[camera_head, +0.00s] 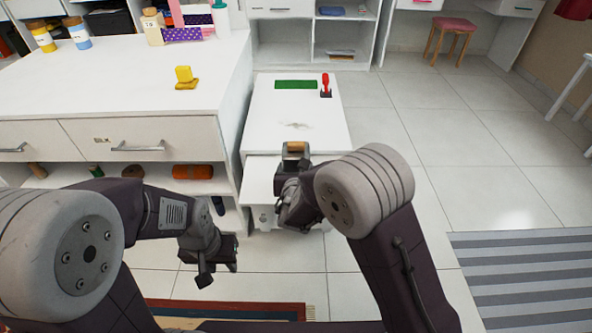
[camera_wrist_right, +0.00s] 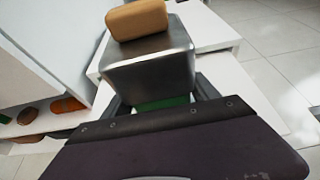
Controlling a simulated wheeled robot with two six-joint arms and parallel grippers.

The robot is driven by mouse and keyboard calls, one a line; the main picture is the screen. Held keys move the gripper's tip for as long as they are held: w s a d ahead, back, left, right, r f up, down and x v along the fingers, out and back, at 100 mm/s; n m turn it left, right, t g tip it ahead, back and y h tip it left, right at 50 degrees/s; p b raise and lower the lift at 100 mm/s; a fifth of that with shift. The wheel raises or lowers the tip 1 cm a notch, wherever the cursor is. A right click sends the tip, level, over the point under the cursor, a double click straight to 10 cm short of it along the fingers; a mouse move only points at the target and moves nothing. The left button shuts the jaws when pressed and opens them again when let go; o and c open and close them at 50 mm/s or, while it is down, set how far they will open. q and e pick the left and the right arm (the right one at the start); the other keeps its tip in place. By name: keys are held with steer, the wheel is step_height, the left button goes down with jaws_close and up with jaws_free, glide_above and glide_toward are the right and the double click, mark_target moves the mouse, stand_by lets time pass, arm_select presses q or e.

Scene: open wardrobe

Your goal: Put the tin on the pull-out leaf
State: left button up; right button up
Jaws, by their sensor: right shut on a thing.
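The tin is a grey metal box with a tan top (camera_head: 295,148), and it fills the middle of the right wrist view (camera_wrist_right: 150,72). My right gripper (camera_head: 291,170) is shut on it, with a finger on either side. A green patch shows between the fingers; I cannot tell what it belongs to. The pull-out leaf (camera_head: 258,180) is a white board sticking out from the front of the low white unit, below its top. The tin appears at the leaf in the head view; any contact is hidden. My left gripper (camera_head: 218,262) hangs left of the leaf, its jaws unclear.
The low unit's top (camera_head: 275,110) bears a green mat (camera_head: 296,85) and a red-handled item (camera_head: 326,86). A white drawer cabinet (camera_head: 130,85) stands close on the left, with a yellow item (camera_head: 185,77) on top.

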steer(key=shift+f, duration=0.2)
steer(key=o, duration=1.4)
steer(key=shift+r, duration=0.1)
steer(key=shift+r, duration=0.1)
steer(key=shift+s+r+p, duration=0.15)
steer(key=shift+r+p, duration=0.05)
steer(key=shift+p, duration=0.1)
steer(key=p+v, duration=0.3)
steer(key=v, duration=0.8)
steer(key=shift+s+r, duration=0.1)
steer(key=shift+s, duration=0.2)
